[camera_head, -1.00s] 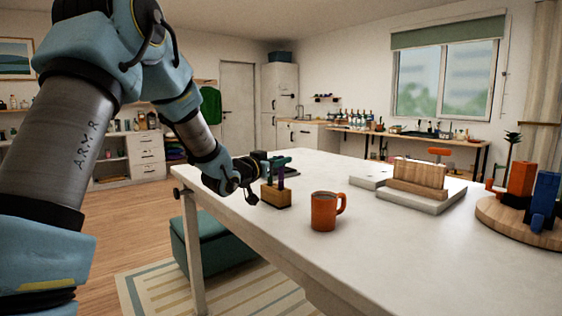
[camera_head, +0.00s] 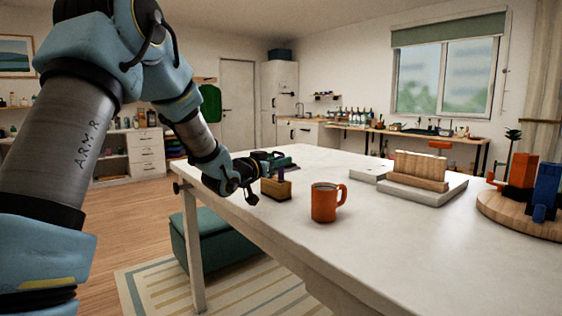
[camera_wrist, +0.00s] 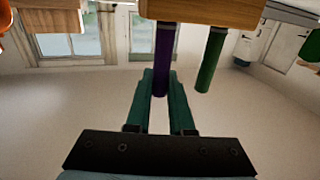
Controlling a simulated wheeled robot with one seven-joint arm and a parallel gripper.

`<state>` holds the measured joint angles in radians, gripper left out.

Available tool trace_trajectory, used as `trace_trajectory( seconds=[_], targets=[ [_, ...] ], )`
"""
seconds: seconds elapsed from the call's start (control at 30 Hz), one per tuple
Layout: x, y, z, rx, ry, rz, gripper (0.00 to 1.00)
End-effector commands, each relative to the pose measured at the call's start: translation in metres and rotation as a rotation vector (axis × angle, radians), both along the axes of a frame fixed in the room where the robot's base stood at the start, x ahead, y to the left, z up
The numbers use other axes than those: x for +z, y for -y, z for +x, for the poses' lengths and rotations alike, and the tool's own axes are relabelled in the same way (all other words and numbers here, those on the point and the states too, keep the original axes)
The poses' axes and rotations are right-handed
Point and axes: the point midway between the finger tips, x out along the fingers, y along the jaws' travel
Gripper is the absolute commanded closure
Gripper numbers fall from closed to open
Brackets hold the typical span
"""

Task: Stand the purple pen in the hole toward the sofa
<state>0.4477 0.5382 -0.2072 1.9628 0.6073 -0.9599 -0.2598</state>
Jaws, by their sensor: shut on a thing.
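The purple pen (camera_wrist: 163,55) is upright between the teal fingers of my gripper (camera_wrist: 158,78), which is shut on it. Its far end meets the wooden block (camera_wrist: 205,10) at the top edge of the wrist view; how deep it sits is hidden. A green pen (camera_wrist: 210,60) stands in the block beside it, apart from my fingers. In the head view, my gripper (camera_head: 276,161) is just above the small wooden block (camera_head: 274,189) on the white table. The purple pen (camera_head: 281,174) shows there as a short dark stub.
An orange mug (camera_head: 324,203) stands close to the right of the block. Wooden pieces (camera_head: 417,168) on a pale slab and a round board (camera_head: 500,207) with coloured blocks lie farther right. A teal upholstered seat (camera_head: 217,241) is beside the table.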

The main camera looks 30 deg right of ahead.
Motion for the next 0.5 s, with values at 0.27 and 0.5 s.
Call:
trace_trajectory(
  seconds=[0.27, 0.5],
  targets=[
    [0.0001, 0.0000, 0.0000, 0.000, 0.000, 0.000, 0.51],
    [0.0000, 0.0000, 0.0000, 0.000, 0.000, 0.000, 0.45]
  ],
)
